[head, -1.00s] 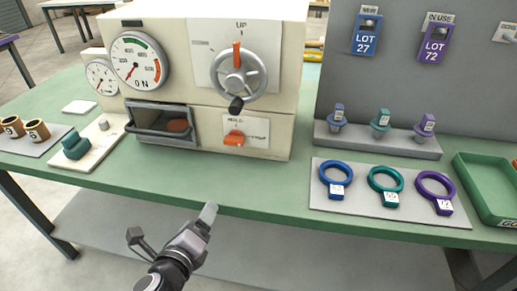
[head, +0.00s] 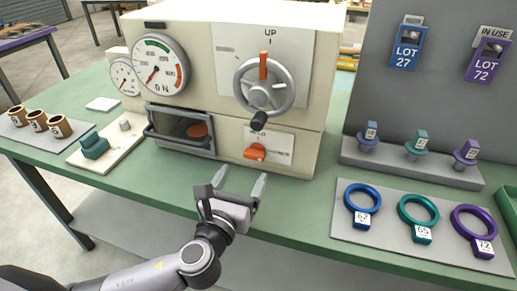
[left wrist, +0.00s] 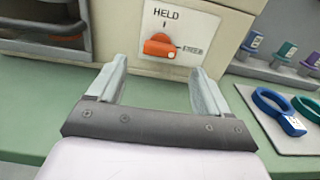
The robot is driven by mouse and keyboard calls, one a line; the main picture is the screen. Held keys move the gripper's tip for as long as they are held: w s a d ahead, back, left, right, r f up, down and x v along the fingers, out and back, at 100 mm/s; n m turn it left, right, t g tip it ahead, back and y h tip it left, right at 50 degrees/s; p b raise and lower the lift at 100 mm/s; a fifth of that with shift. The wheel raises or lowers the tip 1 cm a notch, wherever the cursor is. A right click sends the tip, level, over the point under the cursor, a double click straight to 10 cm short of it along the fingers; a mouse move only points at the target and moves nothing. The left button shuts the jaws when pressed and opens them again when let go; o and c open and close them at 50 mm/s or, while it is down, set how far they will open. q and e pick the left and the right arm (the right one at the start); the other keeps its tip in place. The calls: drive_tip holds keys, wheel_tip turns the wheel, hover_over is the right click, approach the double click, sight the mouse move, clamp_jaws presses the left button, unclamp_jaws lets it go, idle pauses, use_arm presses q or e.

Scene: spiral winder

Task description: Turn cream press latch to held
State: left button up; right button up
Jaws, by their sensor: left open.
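The cream press (head: 190,100) stands on the green table. Its orange latch (head: 255,152) sits low on the front, on a white plate with "HELD" marked above it. In the left wrist view the latch (left wrist: 159,45) lies roughly level, its narrower end pointing right toward a second label, not up at HELD. My left gripper (head: 241,180) is open and empty, in front of and below the latch, apart from it. In the left wrist view the latch shows beyond and between the two fingertips (left wrist: 158,75). My right gripper is not in view.
A handwheel (head: 264,87) juts out above the latch. An open drawer-like bay with a bar handle (head: 178,141) is left of it. A grey mat (head: 350,231) with blue, teal and purple rings lies to the right. The table front before the press is clear.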

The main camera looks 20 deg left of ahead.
sight(253, 157)
use_arm(q)
drive_tip(key=shift+w, duration=0.35)
drive_tip(key=shift+w+r, duration=0.15)
drive_tip(key=shift+w, duration=0.15)
drive_tip(key=w, duration=0.4)
drive_tip(key=shift+w+d, duration=0.1)
drive_tip(key=shift+w, duration=0.8)
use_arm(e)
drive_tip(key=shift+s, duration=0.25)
use_arm(q)
drive_tip(key=c, duration=1)
drive_tip(key=shift+c, duration=0.2)
